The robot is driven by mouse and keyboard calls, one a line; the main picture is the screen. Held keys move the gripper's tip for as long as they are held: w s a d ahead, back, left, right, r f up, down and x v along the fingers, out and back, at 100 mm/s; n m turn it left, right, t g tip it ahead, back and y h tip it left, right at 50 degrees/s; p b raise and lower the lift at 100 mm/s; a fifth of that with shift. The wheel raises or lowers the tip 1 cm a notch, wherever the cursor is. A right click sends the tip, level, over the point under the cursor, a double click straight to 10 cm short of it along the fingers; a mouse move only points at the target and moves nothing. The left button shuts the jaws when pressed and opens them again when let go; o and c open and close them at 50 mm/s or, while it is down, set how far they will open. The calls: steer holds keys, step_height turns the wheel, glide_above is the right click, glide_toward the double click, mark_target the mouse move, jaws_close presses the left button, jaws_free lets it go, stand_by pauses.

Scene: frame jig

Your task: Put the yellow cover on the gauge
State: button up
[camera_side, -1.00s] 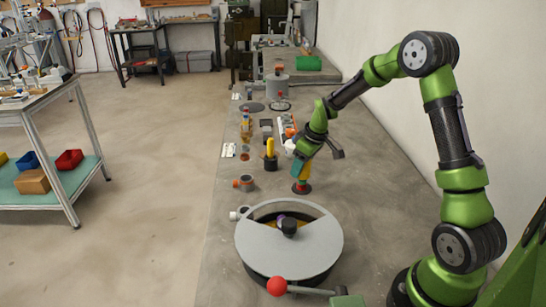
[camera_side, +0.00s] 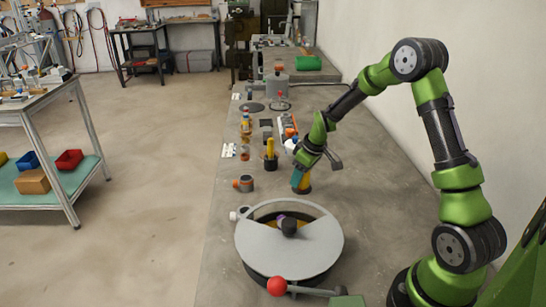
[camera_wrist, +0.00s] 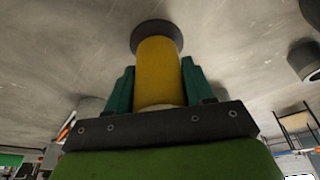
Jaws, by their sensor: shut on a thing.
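My gripper (camera_side: 300,179) is low over the bench in the side view, near its middle. In the wrist view its two teal fingers (camera_wrist: 157,72) are shut on a yellow cylinder, which I take to be the yellow cover (camera_wrist: 157,88). A dark round disc (camera_wrist: 149,28) shows at the far end of the cylinder; whether it is part of the cover or a thing below it, I cannot tell. In the side view the yellow cover (camera_side: 305,182) looks upright, with a dark lower end near the bench. I cannot make out the gauge for certain; it may be hidden by the cover.
A large round grey housing (camera_side: 265,250) with a cut-out stands in front, with a red-knobbed lever (camera_side: 277,286). A yellow post in a dark base (camera_side: 270,156) and a small grey-orange fitting (camera_side: 244,183) stand to the left. Bare bench lies right of the gripper.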

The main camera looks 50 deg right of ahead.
steer(key=shift+f, duration=0.4)
steer(key=o, duration=1.3)
steer(key=shift+c, duration=0.2)
steer(key=shift+r, duration=0.7)
steer(key=shift+r, duration=0.1)
steer(key=shift+r, duration=3.45)
